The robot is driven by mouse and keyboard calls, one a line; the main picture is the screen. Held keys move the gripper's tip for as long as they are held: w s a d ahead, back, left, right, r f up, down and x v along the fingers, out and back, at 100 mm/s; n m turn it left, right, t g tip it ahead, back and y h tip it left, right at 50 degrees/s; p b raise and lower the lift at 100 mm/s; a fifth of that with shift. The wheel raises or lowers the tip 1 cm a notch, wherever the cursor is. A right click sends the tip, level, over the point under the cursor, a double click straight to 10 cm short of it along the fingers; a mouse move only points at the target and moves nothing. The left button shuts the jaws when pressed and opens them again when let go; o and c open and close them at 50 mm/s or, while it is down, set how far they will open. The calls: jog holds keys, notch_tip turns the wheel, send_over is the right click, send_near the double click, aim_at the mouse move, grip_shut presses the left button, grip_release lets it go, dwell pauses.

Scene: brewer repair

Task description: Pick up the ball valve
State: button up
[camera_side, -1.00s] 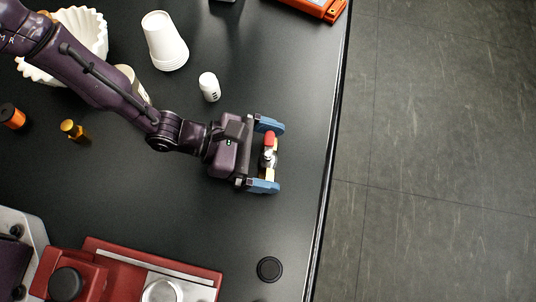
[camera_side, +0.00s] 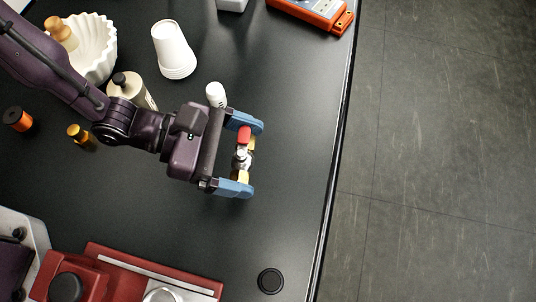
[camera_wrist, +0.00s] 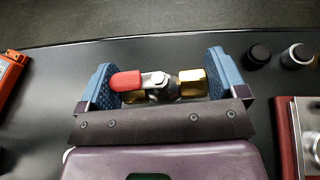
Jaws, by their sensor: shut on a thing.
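The ball valve (camera_side: 242,159) has brass ends, a silver body and a red lever handle. My gripper (camera_side: 241,156) is shut on it, with a blue finger pad at each end of the valve. In the wrist view the valve (camera_wrist: 160,86) lies crosswise between the pads of my gripper (camera_wrist: 160,83), its red handle toward the left pad. The valve appears held above the black table, but the exact height is hard to tell.
White cups (camera_side: 173,50), a small white bottle (camera_side: 216,94) and a cream bottle (camera_side: 132,90) stand behind my gripper. A red machine (camera_side: 130,272) is at the lower left, a black cap (camera_side: 271,281) at the lower middle. The table's right edge has clear room beside it.

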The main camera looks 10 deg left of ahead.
jog(key=s+a+r, duration=0.4)
jog(key=s+a, duration=0.1)
jog(key=a, duration=0.2)
jog(key=shift+s+a+r, duration=0.2)
jog(key=shift+a, duration=0.1)
dwell(0.5)
